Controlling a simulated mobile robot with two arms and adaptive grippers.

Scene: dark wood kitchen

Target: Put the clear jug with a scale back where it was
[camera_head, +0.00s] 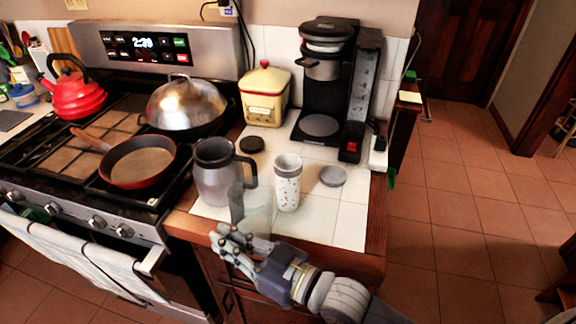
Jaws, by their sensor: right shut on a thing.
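The clear jug (256,212) is see-through and hard to make out. It stands upright near the front edge of the white tiled counter (346,222), in front of the grey pitcher and left of a patterned cup. My right gripper (229,239) comes in from the lower right and is shut on the jug's lower part. Its scale is too faint to read, and I cannot tell whether its base touches the counter. My left gripper is not in view.
A grey pitcher (217,174), patterned cup (287,183), dark lid (252,144) and grey lid (333,176) crowd the counter. A coffee maker (322,80) and yellow canister (265,96) stand behind. The stove with a red pan (139,163) is left. Bare tiles lie at front right.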

